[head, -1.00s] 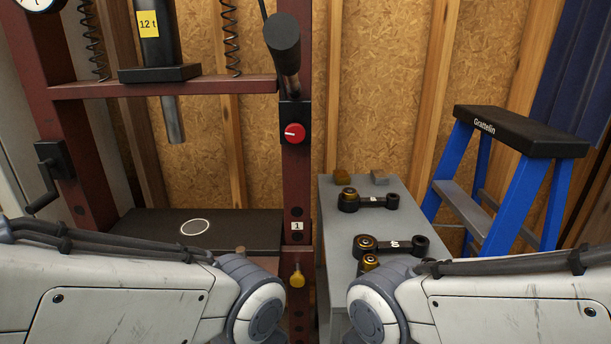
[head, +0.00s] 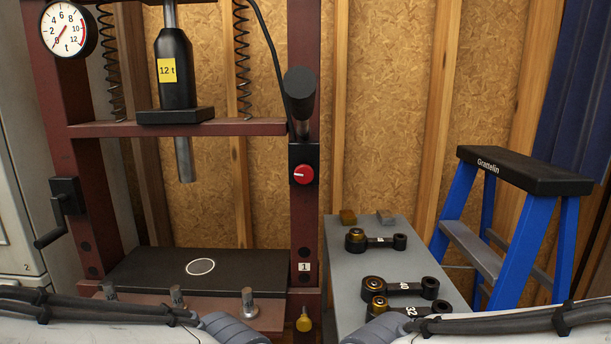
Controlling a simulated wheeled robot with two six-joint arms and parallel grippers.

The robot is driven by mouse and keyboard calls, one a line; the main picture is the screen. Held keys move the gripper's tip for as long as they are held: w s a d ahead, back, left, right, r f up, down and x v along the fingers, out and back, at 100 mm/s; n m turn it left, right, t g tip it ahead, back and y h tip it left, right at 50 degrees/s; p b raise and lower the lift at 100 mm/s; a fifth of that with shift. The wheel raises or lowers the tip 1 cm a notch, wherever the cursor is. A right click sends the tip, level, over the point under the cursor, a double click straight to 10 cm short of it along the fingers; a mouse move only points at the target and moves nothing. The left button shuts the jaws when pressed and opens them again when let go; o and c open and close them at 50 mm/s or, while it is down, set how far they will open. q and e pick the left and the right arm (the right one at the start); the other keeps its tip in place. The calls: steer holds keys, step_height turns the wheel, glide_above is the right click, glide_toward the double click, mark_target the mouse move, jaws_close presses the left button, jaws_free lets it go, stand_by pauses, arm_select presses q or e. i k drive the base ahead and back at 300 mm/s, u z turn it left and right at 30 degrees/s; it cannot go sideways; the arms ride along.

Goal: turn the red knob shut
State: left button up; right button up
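The red knob (head: 302,174) is on a black block on the right post of the dark red press frame (head: 305,220), in the head view. A short white mark on its face points left, roughly level. A black lever handle (head: 299,92) stands just above it. Nothing touches the knob. My arms come in along the bottom edge at left and right, well below the knob. Both grippers are outside the view.
The press has a 12 t cylinder (head: 174,75), a dial gauge (head: 69,29) and a black bed plate (head: 160,270). A grey table (head: 362,280) to the right holds several black link arms. A blue step stool (head: 525,240) stands farther right. The space before the knob is clear.

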mark_target(304, 174)
steer(key=u, duration=2.5)
steer(key=k, duration=0.95)
steer(key=z, duration=2.45)
